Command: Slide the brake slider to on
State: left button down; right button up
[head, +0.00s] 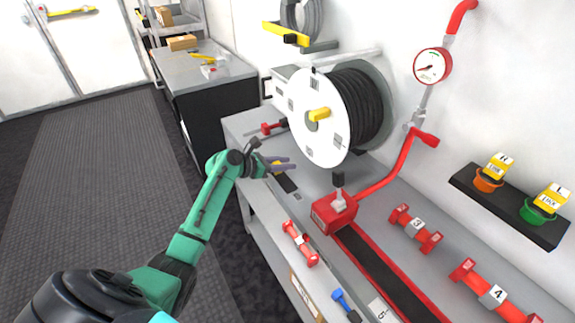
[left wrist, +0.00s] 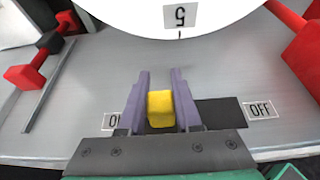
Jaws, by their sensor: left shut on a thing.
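The yellow brake slider (left wrist: 160,108) stands between the purple fingers of my left gripper (left wrist: 158,98), which is shut on it. The black slot (left wrist: 220,112) shows to the right of the slider and ends at the OFF label (left wrist: 261,109). A label beginning with O (left wrist: 113,120) is at the left, partly hidden by the left finger. The slider is nearer to this label than to OFF. In the head view my left gripper (head: 279,164) is at the bench's front edge, below the hose reel, with a bit of the slider (head: 277,166) showing. My right gripper is not in view.
The white hose reel disc (head: 318,115) stands close behind my left gripper. A red handle (head: 272,126) lies behind it on the bench. A red valve block (head: 333,212) and red dumbbell-shaped pieces (head: 300,243) are to the right. Open floor (head: 90,190) is at left.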

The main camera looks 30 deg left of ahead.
pick_arm(q)
jog(key=c, duration=0.6)
grip_release()
jog(key=shift+w+a, duration=0.1)
jog(key=shift+a, duration=0.1)
jog(key=v, duration=1.4)
jog(key=shift+s+a, duration=0.2)
jog(key=shift+a, duration=0.05)
